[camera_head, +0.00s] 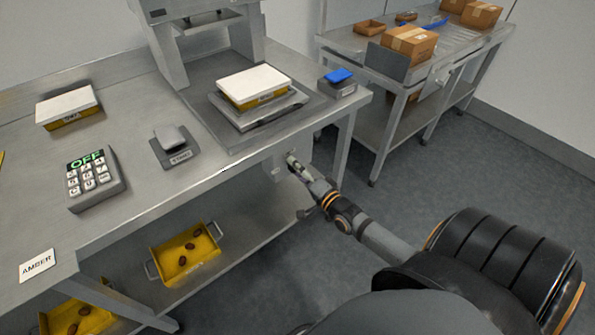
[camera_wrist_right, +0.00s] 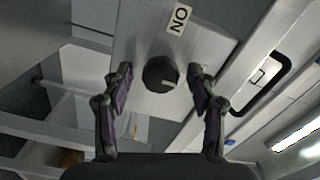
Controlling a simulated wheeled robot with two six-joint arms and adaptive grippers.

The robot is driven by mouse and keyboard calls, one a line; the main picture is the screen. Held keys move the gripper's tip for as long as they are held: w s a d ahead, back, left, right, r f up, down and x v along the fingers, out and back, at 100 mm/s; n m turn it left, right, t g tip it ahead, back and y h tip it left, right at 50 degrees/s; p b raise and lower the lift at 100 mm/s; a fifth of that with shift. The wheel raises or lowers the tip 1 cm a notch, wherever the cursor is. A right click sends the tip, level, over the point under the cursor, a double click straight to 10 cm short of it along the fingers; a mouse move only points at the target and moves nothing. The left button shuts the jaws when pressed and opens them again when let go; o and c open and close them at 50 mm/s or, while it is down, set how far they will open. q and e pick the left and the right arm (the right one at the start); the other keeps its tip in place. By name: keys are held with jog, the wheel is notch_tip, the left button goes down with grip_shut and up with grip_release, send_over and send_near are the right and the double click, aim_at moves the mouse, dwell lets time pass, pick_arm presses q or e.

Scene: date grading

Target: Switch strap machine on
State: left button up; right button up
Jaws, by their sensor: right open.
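A dark round knob (camera_wrist_right: 160,74) with a pale pointer mark sits on a grey metal panel (camera_wrist_right: 135,30) in the right wrist view. The pale mark points toward the picture's right. A white label (camera_wrist_right: 179,19) beside the knob carries the letters N and O, which read as ON upside down. My right gripper (camera_wrist_right: 160,90) is open, with one finger on each side of the knob; I cannot tell whether they touch it. In the head view my right gripper (camera_head: 294,162) is at the bench's front edge, below the machine (camera_head: 168,45), and hides the knob. My left gripper is not in view.
A keypad (camera_head: 96,178) showing OFF, a small labelled block (camera_head: 172,148) and white-topped yellow boxes (camera_head: 68,107) stand on the steel bench (camera_head: 135,130). Yellow trays (camera_head: 206,238) lie on the shelf below. A second bench (camera_head: 340,42) with cartons (camera_head: 410,42) stands behind. Open floor lies between.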

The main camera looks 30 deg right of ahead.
jog(key=shift+c, duration=0.4)
jog(key=c, duration=1.1)
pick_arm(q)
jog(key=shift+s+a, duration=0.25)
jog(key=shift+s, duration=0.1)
pick_arm(e)
jog(key=shift+o, duration=0.2)
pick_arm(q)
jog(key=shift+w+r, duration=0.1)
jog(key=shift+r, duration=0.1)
pick_arm(e)
jog(key=shift+n, duration=0.5)
pick_arm(q)
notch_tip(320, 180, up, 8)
jog(key=p, duration=0.8)
jog(key=shift+p, duration=0.3)
pick_arm(e)
jog(key=shift+n, duration=8.4)
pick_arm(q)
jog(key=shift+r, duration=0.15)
